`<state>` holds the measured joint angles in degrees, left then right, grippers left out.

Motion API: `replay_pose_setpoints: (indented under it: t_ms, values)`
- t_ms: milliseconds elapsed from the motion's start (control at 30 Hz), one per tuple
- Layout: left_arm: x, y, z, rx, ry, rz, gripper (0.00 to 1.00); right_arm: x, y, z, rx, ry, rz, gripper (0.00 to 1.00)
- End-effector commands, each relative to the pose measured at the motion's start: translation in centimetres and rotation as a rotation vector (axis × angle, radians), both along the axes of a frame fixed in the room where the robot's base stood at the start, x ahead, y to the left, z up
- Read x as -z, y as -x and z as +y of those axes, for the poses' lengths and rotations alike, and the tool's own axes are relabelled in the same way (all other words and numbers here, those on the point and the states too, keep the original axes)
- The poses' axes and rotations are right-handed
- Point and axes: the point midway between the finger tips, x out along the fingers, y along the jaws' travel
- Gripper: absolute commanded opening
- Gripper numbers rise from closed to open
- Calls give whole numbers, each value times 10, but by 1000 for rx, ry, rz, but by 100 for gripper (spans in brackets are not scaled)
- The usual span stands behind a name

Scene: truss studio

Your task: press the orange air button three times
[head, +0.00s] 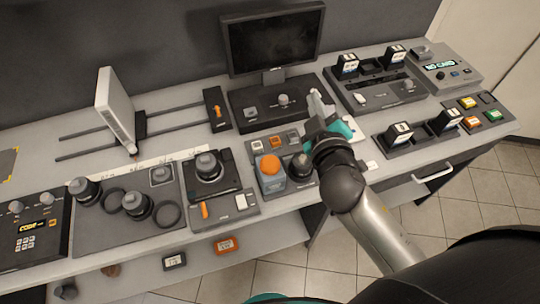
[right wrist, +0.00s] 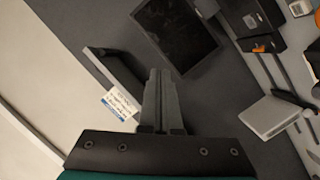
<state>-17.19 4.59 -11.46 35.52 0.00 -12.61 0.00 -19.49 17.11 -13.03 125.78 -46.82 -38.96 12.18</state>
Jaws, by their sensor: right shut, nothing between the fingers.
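The orange air button (head: 269,164) is a round orange dome on top of a grey-blue box (head: 271,185), near the front edge of the bench in the head view. My right gripper (head: 317,100) is up and to the right of the button in the head view, in front of the monitor's base, apart from the button. Its fingers are shut and empty; they also show shut in the right wrist view (right wrist: 160,90). The button is not visible in the right wrist view.
A black round knob (head: 301,166) stands just right of the button, and a small panel of square keys (head: 275,139) lies behind it. A monitor (head: 273,39) stands at the back, also seen in the right wrist view (right wrist: 175,32).

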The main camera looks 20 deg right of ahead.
Motion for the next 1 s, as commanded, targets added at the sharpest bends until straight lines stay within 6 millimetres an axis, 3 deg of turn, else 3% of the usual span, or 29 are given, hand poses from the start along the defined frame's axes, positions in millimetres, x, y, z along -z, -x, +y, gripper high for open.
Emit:
replay_pose_setpoints:
  t_ms: [33,100,200,300,433,567,733,867,1000]
  values:
    - [-4,0,0,0,0,0,0,-23,-8,7,-47,58,-71,0]
    - [-5,0,0,0,0,0,0,-48,-16,21,-119,144,-164,0]
    - [-7,0,0,0,0,0,0,-76,-22,44,-234,273,-277,0]
    - [-9,0,0,0,0,0,0,-94,-25,72,-364,409,-366,0]
    - [-10,0,0,0,0,0,0,-98,-24,109,-546,598,-440,0]
    - [-11,0,0,0,0,0,0,-83,-20,139,-736,793,-457,0]
    - [-11,0,0,0,0,0,0,-38,-15,160,-982,1055,-392,0]
    - [-11,0,0,0,0,0,0,6,-14,154,-1149,1254,-271,0]
    - [-11,0,0,0,0,0,0,50,-15,131,-1282,1428,-101,0]
